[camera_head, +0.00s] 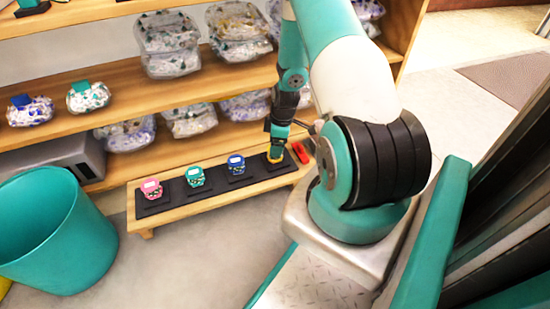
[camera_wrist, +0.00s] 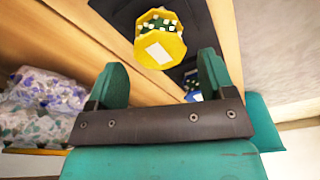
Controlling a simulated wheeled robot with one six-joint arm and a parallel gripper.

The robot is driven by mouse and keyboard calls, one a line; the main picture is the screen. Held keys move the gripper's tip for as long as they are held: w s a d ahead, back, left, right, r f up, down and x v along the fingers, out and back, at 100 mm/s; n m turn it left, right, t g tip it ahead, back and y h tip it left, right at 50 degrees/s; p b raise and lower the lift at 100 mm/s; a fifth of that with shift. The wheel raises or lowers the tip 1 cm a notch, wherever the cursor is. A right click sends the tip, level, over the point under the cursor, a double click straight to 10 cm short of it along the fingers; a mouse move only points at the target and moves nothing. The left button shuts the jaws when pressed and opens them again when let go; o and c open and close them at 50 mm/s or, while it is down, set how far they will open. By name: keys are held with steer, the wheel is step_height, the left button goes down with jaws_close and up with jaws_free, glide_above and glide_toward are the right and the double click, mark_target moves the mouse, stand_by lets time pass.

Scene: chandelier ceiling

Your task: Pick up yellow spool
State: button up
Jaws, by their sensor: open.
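The yellow spool (camera_wrist: 160,47) shows at the top middle of the wrist view, with a dark green and white-flecked middle and a pale label. It sits on a black pad (camera_wrist: 198,22) on the low wooden bench. In the head view the yellow spool (camera_head: 275,155) is partly hidden by my gripper (camera_head: 279,138), which is right above or at it. In the wrist view my gripper (camera_wrist: 163,85) is open, with its two teal fingers apart and nothing between them. The spool lies beyond the fingertips.
Blue (camera_head: 236,165), green (camera_head: 195,177) and pink (camera_head: 151,188) spools stand on pads along the bench (camera_head: 215,195). A red object (camera_head: 299,153) lies at its right end. Shelves (camera_head: 150,95) with bagged goods rise behind. A teal bin (camera_head: 60,235) stands at left.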

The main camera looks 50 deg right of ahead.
steer(key=f+b, duration=0.1)
steer(key=f, duration=0.1)
steer(key=f+b, duration=0.1)
steer(key=f, duration=0.1)
steer(key=shift+w+a+b, duration=0.1)
steer(key=shift+w+b, duration=0.1)
steer(key=shift+b, duration=0.1)
steer(key=shift+r, duration=0.1)
steer(key=c, duration=0.8)
steer(key=shift+c, duration=0.2)
steer(key=shift+r, duration=0.15)
